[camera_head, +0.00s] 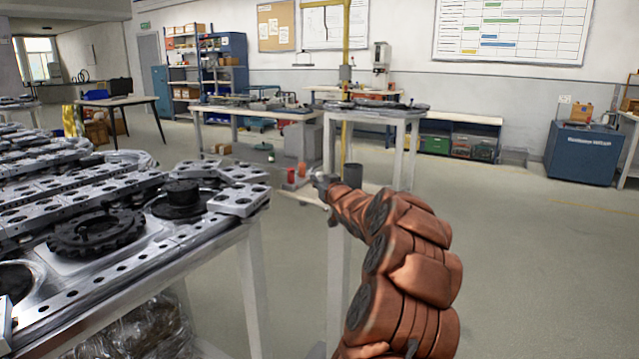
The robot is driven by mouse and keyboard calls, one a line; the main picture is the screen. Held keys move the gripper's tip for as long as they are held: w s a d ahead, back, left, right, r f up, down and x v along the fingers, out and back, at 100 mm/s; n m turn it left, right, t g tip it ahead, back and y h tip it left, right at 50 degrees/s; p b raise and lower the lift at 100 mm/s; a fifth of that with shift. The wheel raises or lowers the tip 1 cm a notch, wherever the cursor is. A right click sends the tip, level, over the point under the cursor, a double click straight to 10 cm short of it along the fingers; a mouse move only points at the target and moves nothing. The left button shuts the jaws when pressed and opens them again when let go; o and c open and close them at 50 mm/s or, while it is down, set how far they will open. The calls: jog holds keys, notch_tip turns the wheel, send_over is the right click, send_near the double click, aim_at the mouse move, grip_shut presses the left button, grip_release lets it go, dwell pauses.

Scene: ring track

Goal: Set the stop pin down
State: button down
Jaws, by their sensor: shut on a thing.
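My copper-coloured arm reaches from the lower right toward the middle of the view. My gripper (322,182) is at its far end, small and grey in the picture. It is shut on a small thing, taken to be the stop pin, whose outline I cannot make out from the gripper. The gripper shows in front of the far tables, to the right of the near table's corner (240,200) and beyond it in the picture. I cannot tell its height above any surface.
The near table at left holds perforated metal track plates (120,187), a black toothed ring (95,235) and a black round hub (182,195). A white-legged table (372,116) stands behind the gripper. A red cylinder (291,175) shows left of it. Floor at right (530,260) is clear.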

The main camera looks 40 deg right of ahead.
jog(key=shift+f, duration=0.15)
jog(key=c, duration=1)
grip_release()
jog(key=shift+r, duration=0.2)
jog(key=shift+v, duration=6.05)
